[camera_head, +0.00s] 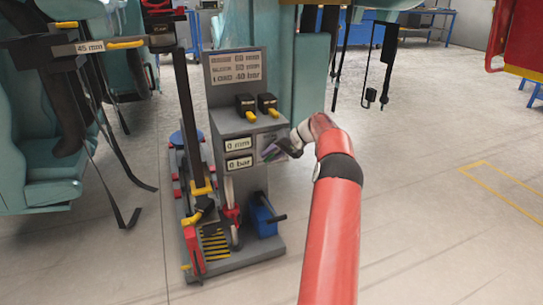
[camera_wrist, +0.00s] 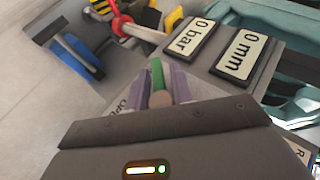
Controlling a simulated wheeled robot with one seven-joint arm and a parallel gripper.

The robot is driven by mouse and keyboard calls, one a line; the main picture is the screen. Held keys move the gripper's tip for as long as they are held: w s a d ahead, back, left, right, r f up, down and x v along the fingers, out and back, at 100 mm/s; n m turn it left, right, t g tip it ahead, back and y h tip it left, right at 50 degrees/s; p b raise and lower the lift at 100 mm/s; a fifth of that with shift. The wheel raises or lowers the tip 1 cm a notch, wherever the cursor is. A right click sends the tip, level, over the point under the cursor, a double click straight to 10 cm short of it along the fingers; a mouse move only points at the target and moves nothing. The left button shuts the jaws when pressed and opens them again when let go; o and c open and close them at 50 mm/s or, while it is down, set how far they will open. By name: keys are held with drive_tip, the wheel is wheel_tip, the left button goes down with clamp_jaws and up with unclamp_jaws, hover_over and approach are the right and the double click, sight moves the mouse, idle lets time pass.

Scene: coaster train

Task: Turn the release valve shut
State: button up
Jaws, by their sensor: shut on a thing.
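The release valve shows in the wrist view as a green lever (camera_wrist: 157,72) with a round brownish end, on the grey face of the test stand (camera_head: 237,108). My gripper (camera_head: 270,152) is at the stand's right side, beside the displays. Its two purple fingers (camera_wrist: 161,88) are shut on the green lever, one on each side. A label starting with "OP" (camera_wrist: 119,107) is partly hidden by the left finger. In the head view my gripper hides most of the valve, and I cannot tell its exact angle.
Displays read 0 mm (camera_head: 238,143) and 0 bar (camera_head: 239,163). Two black-and-yellow switches (camera_head: 257,106) sit above them. A blue box with a handle (camera_head: 264,214) is low on the stand. Teal seats (camera_head: 45,150) stand at left. The floor at right is open.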

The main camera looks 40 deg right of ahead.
drive_tip(key=shift+f, duration=0.1)
drive_tip(key=o, duration=0.7)
drive_tip(key=v, duration=0.7)
drive_tip(key=shift+s+d+r, duration=0.2)
drive_tip(key=shift+r, duration=0.05)
